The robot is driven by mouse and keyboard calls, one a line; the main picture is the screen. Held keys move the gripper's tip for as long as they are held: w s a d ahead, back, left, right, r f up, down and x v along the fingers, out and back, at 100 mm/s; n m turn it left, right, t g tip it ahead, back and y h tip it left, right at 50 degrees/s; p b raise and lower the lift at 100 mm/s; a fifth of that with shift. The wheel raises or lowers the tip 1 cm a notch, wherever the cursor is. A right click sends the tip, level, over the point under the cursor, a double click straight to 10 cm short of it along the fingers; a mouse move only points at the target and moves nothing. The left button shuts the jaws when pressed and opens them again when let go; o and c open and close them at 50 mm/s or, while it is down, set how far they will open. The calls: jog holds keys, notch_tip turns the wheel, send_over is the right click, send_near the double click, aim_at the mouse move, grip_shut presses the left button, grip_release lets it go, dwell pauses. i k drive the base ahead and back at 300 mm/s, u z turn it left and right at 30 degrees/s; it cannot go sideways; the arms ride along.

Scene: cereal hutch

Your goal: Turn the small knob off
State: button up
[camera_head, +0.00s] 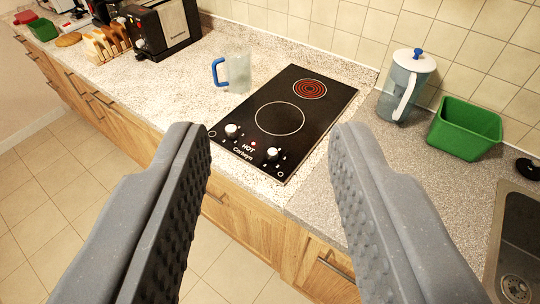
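A black two-burner cooktop (322,105) is set in the counter, seen between my fingers. Its smaller rear burner (309,89) glows red; the larger front burner (280,118) is dark. Two white knobs sit along the front edge: a left knob (231,130) and a right knob (272,153). Which one serves the small burner I cannot tell. "HOT" is printed between them, with a small reddish light nearby. My gripper (268,132) is open and empty, its two grey fingers wide apart in the foreground. Neither finger appears to touch the knobs.
A clear mug with a blue handle (234,73) stands left of the cooktop. A lidded pitcher (406,85), a green bin (464,129) and a sink (517,245) are to the right. A toaster (165,28) and toast rack (106,42) stand back left. Wooden cabinets (240,215) front the counter.

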aim_at(272, 153)
jog(key=z, duration=0.1)
jog(key=i, duration=0.9)
jog(key=u, duration=0.1)
